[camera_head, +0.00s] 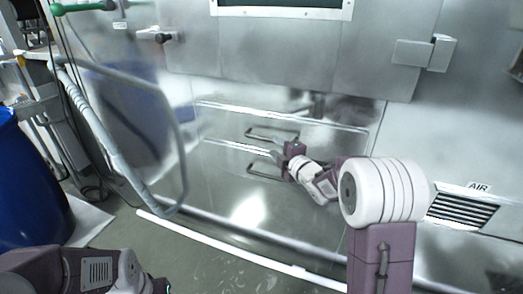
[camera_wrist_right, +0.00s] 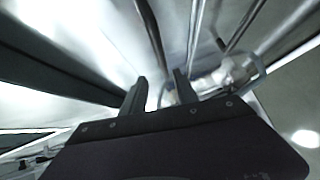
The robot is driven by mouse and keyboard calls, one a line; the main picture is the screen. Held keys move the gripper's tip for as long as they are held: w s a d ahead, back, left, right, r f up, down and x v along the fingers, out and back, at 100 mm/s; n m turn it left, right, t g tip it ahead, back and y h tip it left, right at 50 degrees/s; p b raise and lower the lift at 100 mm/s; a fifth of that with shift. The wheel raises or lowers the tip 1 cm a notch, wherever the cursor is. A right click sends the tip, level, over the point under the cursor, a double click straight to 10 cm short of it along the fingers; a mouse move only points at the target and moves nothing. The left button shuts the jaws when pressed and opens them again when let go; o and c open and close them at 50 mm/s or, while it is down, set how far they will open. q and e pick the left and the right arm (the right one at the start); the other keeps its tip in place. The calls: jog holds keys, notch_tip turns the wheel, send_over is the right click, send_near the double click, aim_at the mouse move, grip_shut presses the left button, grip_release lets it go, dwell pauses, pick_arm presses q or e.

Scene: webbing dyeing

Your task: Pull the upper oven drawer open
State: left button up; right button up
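The upper drawer (camera_head: 310,126) is in the steel oven front, in the middle of the head view, and looks shut. Its bar handle (camera_head: 265,136) is dark and thin. A second bar handle (camera_head: 262,174) sits below it on the lower drawer. My right gripper (camera_head: 279,157) is at the right ends of these handles, close to the upper one. In the right wrist view its two dark fingers (camera_wrist_right: 160,92) are apart, with dark bars running just beyond them. I cannot tell whether a bar lies between the fingers. My left gripper is outside the view.
A blue barrel (camera_head: 28,190) is at the far left. An air vent (camera_head: 461,209) is at the right. The floor (camera_head: 185,262) in front is clear.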

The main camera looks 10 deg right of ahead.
aim_at(267, 140)
jog(key=x, duration=0.3)
jog(key=b+x, duration=0.1)
jog(key=x, duration=0.5)
jog(key=shift+w+d+f, duration=0.1)
jog(key=shift+d+f, duration=0.15)
jog(key=shift+f, duration=0.05)
grip_shut()
dwell(1.1)
